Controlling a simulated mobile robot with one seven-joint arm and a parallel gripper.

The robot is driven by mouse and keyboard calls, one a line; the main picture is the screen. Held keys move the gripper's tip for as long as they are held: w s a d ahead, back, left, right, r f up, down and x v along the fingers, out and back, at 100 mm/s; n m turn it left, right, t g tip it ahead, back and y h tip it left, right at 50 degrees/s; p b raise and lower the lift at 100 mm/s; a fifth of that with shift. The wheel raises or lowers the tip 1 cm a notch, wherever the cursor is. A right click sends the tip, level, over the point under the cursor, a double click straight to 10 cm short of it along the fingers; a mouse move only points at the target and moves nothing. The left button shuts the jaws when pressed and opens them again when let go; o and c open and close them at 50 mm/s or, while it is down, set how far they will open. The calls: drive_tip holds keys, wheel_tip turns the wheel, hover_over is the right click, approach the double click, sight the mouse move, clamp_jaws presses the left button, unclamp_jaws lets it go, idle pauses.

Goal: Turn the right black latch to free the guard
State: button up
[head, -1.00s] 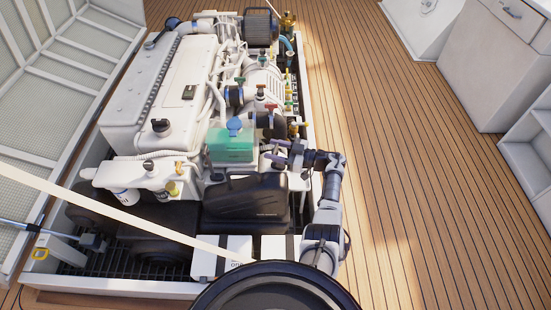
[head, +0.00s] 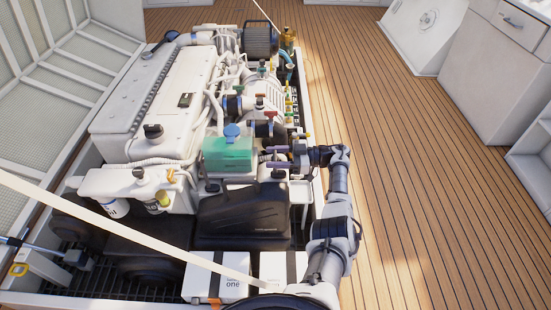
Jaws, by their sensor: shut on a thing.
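The black guard (head: 240,217) is a bulky dark cover at the near end of the white engine. A small black latch (head: 279,173) shows at its back right, and another black latch (head: 212,187) at its back left. My gripper (head: 271,157) comes in from the right, just above and beside the right latch. Its two fingers point left and are shut on a small part that looks like the right latch. The fingers hide the grip itself, and I cannot tell how far the latch is turned.
A green tank (head: 228,153) with a blue cap stands just left of my fingertips. Several coloured valve handles (head: 273,114) rise behind them. White boxes (head: 216,277) sit in front of the guard. A pale strap (head: 120,225) crosses the near left. Wooden deck (head: 430,190) is free on the right.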

drive_tip(key=shift+a, duration=0.1)
drive_tip(key=o, duration=1)
drive_tip(key=d+b, duration=1.1)
drive_tip(key=d, duration=0.2)
drive_tip(key=shift+w+d, duration=0.15)
drive_tip(key=shift+d, duration=0.25)
